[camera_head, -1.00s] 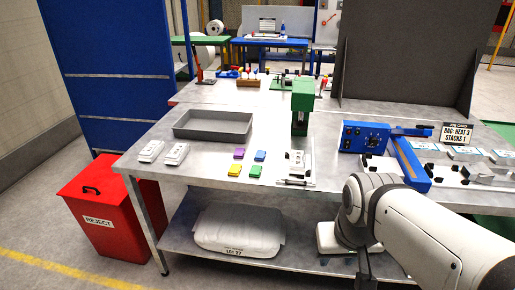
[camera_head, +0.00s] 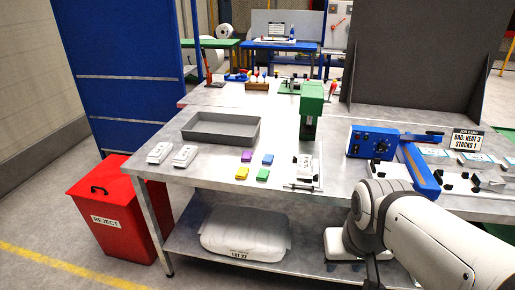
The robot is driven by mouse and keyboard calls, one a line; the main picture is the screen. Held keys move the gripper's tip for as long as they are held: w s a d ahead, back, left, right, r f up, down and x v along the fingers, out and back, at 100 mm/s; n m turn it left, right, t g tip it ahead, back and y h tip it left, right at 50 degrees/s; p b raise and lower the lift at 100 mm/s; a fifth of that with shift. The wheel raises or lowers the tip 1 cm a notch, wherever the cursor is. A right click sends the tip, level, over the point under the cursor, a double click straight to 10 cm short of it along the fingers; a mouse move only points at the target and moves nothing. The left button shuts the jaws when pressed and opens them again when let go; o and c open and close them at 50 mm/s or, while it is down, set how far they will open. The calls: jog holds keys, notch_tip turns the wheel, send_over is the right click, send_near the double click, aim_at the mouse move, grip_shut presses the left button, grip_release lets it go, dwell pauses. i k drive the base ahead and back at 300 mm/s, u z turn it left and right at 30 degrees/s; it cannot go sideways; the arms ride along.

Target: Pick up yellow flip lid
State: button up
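The yellow flip lid (camera_head: 242,173) lies flat near the front edge of the steel table. A purple lid (camera_head: 247,156) and a blue lid (camera_head: 268,159) lie behind it, and a green lid (camera_head: 263,174) lies to its right. Nothing covers the yellow lid. My arm's white links show at the lower right, well right of the lids. My gripper is outside the picture.
A grey tray (camera_head: 221,128) stands behind the lids. White blocks (camera_head: 172,154) lie to the left. A green press (camera_head: 311,108) and a blue machine (camera_head: 374,142) stand to the right. A red reject bin (camera_head: 112,218) is on the floor at left.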

aim_at(242, 173)
jog(key=z, duration=0.05)
jog(key=k, duration=0.6)
jog(key=u, duration=0.75)
jog(key=i, duration=1.7)
jog(key=z, duration=0.4)
